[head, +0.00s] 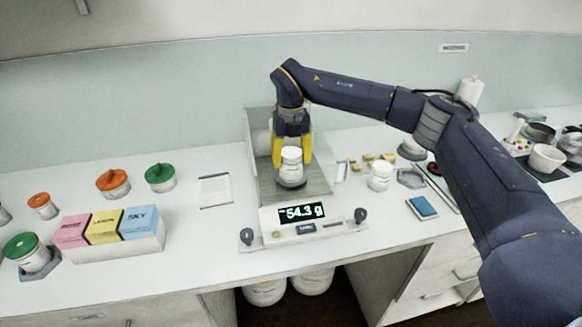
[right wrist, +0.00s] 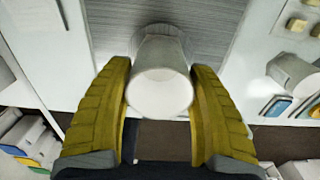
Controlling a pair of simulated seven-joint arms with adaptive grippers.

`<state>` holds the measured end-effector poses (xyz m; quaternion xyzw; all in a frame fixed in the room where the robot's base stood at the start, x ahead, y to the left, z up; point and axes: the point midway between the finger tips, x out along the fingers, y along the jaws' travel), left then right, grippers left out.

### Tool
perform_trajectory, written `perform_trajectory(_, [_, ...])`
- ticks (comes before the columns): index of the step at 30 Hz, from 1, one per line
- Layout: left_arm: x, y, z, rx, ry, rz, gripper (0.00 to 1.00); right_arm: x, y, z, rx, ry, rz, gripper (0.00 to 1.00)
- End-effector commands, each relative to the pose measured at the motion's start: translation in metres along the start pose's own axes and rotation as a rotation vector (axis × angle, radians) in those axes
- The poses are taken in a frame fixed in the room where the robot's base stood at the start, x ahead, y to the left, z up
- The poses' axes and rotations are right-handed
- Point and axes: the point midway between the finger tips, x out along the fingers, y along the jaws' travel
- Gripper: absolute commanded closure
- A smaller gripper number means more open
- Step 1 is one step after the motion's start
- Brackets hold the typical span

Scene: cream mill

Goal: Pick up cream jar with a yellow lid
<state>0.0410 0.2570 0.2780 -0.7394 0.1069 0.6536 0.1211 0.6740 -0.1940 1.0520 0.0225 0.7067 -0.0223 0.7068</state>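A white jar with a white lid (head: 291,158) stands upright over the plate of the scale (head: 262,185). My right gripper (head: 292,160) points down with its yellow fingers on both sides of this jar and appears shut on it. In the right wrist view the jar (right wrist: 160,88) sits between the fingertips, its round top facing the camera. I cannot tell whether its base touches the plate. No jar with a clearly yellow lid shows. The scale's display (head: 302,212) reads about -54.3 g. My left gripper is not in view.
Jars with orange (head: 113,182) and green lids (head: 160,176) stand at the left, near a box of pink, yellow and blue packs (head: 110,232). Another white jar (head: 380,177) stands right of the scale, near small yellowish blocks (head: 388,157). Bowls (head: 546,158) stand far right.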

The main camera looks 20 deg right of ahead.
Motion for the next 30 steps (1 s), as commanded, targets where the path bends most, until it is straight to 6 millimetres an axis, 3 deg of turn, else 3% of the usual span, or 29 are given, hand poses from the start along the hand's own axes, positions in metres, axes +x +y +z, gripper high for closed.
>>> perform_trajectory(1, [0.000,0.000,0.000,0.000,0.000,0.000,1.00,0.000,0.000,0.000,0.000,0.000,0.000,0.51])
perform_trajectory(8, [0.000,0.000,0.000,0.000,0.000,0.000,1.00,0.000,0.000,0.000,0.000,0.000,0.000,0.77])
perform_trajectory(20, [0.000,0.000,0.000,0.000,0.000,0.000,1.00,-0.010,0.000,0.001,0.000,-0.002,0.000,0.77])
perform_trajectory(25, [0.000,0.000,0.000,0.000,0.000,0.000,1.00,-0.032,0.000,0.001,-0.001,-0.004,0.000,0.77])
perform_trajectory(30, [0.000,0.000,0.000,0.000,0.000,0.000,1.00,-0.068,0.000,0.001,0.000,-0.006,-0.001,0.77])
